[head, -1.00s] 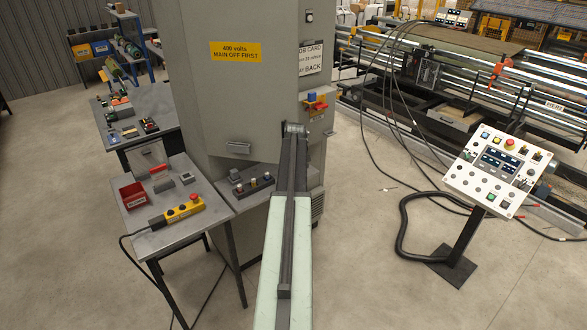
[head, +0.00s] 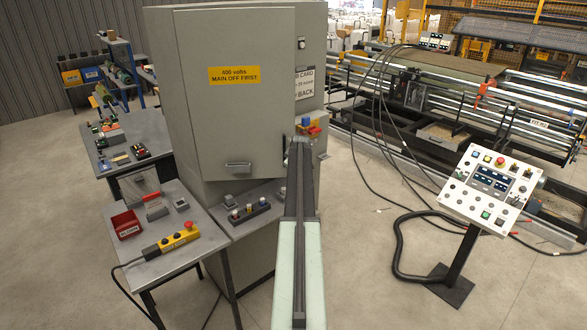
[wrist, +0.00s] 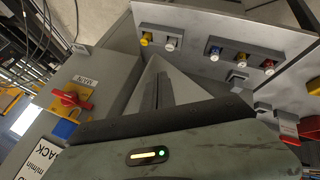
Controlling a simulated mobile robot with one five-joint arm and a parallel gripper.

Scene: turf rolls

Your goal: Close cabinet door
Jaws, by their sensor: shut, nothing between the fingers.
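The grey cabinet door (head: 232,125) faces me in the head view, with a yellow "400 volts MAIN OFF FIRST" label and a pull handle (head: 238,167) low down. It stands in front of the grey cabinet body (head: 312,60); I cannot tell how wide any gap behind it is. My arm reaches up to the lower right edge of the door, and its end (head: 299,145) covers that corner. In the wrist view my gripper (wrist: 156,68) is shut and empty. I cannot tell whether it touches the door.
A red switch on a yellow plate (wrist: 70,99) is left of my gripper; it shows right of the arm end in the head view. A bench (head: 150,262) with a yellow pendant (head: 180,240) stands left. A control panel (head: 490,188) stands right, with cables. Some floor between is clear.

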